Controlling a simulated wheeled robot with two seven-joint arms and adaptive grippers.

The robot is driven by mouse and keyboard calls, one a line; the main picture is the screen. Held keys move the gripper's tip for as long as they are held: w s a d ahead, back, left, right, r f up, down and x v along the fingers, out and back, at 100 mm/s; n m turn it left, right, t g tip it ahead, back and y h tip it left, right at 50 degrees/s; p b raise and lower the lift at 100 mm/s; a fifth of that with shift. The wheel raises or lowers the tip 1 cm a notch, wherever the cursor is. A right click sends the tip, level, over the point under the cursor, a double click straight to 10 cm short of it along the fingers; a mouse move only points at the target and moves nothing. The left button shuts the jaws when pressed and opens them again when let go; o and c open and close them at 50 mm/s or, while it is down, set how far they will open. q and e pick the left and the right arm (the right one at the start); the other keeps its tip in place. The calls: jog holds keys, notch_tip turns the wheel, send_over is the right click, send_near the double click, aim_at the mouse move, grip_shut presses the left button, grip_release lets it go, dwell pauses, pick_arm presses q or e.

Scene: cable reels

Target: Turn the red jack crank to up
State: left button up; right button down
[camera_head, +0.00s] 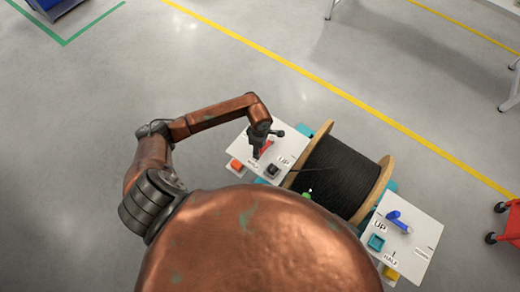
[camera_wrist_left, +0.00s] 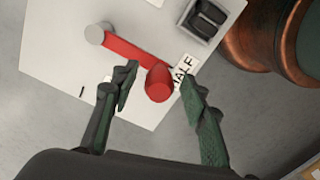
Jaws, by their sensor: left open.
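The red jack crank (camera_wrist_left: 126,52) is on a white panel (camera_wrist_left: 60,50). In the left wrist view its arm runs from a grey hub (camera_wrist_left: 96,34) to a round red knob (camera_wrist_left: 159,83) beside the HALF label (camera_wrist_left: 183,71). My left gripper (camera_wrist_left: 159,76) is open, with one finger on each side of the knob and visible gaps between. In the head view my left gripper (camera_head: 257,150) is over the left panel and partly hides the red crank (camera_head: 265,147). The UP label (camera_head: 283,161) is on that panel. My right gripper is not in view.
A reel of black cable (camera_head: 335,175) stands between the panels. The right panel (camera_head: 425,232) has a blue crank (camera_head: 398,222). A black switch-like block (camera_wrist_left: 208,18) is on the left panel. A red cart (camera_head: 513,222) is at the right edge. Open floor lies left.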

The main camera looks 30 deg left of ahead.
pick_arm(q)
jog(key=shift+f, duration=0.35)
jog(key=shift+c, duration=0.5)
grip_shut()
